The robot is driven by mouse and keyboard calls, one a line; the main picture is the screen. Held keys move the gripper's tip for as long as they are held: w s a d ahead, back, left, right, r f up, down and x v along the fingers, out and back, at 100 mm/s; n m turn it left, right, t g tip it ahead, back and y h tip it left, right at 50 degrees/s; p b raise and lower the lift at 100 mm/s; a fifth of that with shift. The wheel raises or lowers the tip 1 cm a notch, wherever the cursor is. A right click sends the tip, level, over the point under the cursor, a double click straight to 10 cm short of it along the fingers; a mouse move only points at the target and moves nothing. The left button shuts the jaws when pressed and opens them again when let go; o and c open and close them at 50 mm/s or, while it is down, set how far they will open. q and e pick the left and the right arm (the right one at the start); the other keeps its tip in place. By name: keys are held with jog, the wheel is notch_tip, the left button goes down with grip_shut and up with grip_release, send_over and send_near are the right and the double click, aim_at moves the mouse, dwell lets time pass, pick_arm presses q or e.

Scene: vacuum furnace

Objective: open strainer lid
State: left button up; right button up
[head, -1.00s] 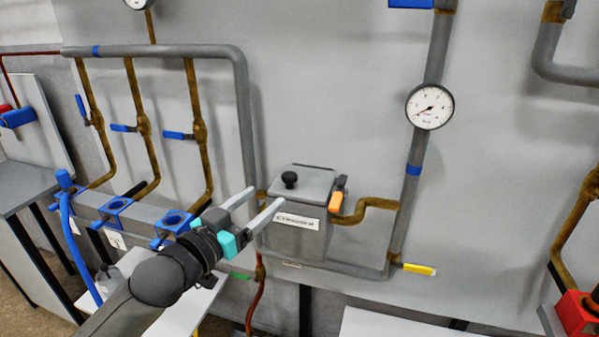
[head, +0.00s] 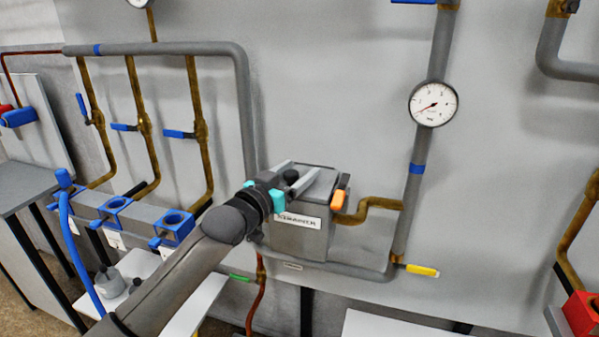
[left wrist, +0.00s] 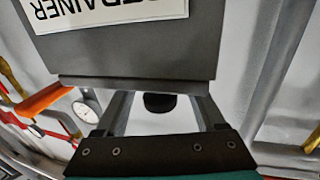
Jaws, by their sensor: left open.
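The strainer is a grey box (head: 298,240) on the wall panel, with a white label that also shows in the left wrist view (left wrist: 110,12). Its grey lid (head: 321,186) lies flat on top, shut. A black knob (head: 291,176) stands on the lid. My left gripper (head: 303,167) is open over the lid, one finger on each side of the knob. In the left wrist view the knob (left wrist: 160,102) sits between the spread fingers, apart from both. The fingers partly hide the lid and knob in the head view. My right gripper is not in view.
An orange handle (head: 338,200) is at the strainer's right side, by a bent brass pipe (head: 375,203). A grey pipe (head: 246,120) runs down just left of the strainer. A gauge (head: 433,104) and a yellow-handled valve (head: 421,270) are to the right.

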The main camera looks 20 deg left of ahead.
pick_arm(q)
jog(key=shift+w+d, duration=0.15)
jog(key=shift+w, duration=0.4)
jog(key=shift+c, duration=0.3)
grip_shut()
dwell(0.8)
